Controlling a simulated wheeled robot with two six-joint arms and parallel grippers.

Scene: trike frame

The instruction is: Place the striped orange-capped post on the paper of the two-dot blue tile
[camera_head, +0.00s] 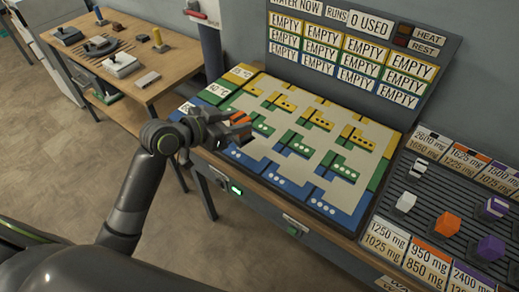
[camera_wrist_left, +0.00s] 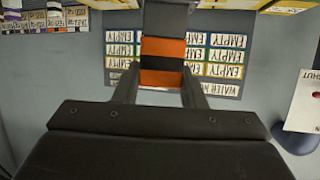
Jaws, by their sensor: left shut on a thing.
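My left gripper (camera_head: 238,127) is shut on the striped post (camera_wrist_left: 163,60), with orange and dark bands, seen between the two fingers in the left wrist view. In the head view the gripper is over the left part of the tile board (camera_head: 345,125), hiding some tiles there. The blue tiles lie along the board's near side. One blue tile (camera_head: 238,156), just below the gripper in the picture, seems to carry two dots, but they are too small to count surely. Whether the post touches the board cannot be told. My right gripper is not in view.
A sign panel (camera_head: 350,50) with several EMPTY labels stands behind the board. A ribbed dark rack (camera_head: 440,205) at the right holds white, orange and purple cubes with weight labels. A wooden table (camera_head: 130,55) with grey blocks stands at the left.

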